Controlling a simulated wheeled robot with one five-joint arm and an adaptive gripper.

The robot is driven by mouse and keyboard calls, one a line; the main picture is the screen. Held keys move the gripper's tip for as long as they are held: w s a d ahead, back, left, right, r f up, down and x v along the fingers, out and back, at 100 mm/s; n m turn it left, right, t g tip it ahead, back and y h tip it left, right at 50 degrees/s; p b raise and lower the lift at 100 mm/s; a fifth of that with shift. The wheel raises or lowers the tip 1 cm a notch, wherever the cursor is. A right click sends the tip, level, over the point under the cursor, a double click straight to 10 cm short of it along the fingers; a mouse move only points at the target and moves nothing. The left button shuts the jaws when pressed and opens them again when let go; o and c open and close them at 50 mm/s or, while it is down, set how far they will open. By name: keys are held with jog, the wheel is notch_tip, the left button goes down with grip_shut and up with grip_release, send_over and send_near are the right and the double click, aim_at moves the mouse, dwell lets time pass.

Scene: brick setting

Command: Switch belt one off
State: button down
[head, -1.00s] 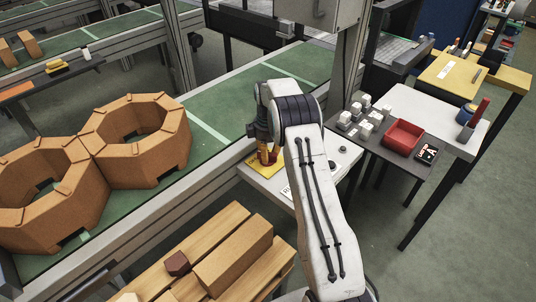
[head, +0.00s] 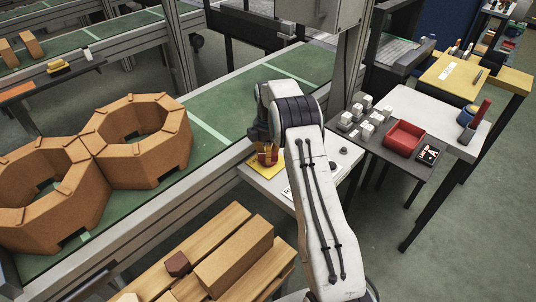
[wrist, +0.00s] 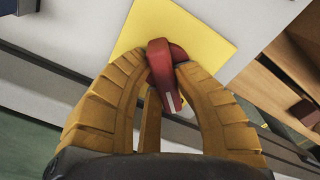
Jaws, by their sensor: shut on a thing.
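A red switch handle (wrist: 162,68) stands on a yellow plate (wrist: 212,32) in the wrist view. In the head view the yellow plate (head: 262,170) lies on the white panel (head: 290,183) beside the green conveyor belt (head: 215,117). My gripper (wrist: 163,72) has its yellow fingers shut on the red handle, one finger on each side. In the head view my gripper (head: 266,157) is low over the plate, and my arm hides part of the panel. The handle's base is partly hidden by the fingers.
Cork-coloured octagonal rings (head: 140,138) sit on the belt at left. A wooden pallet with a long block (head: 235,258) is in front. A dark table with white pieces and a red tray (head: 404,138) stands to the right of my arm.

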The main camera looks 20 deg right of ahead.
jog(key=shift+f, duration=0.1)
jog(key=c, duration=0.9)
grip_release()
jog(key=shift+c, duration=0.2)
notch_tip(320, 180, up, 12)
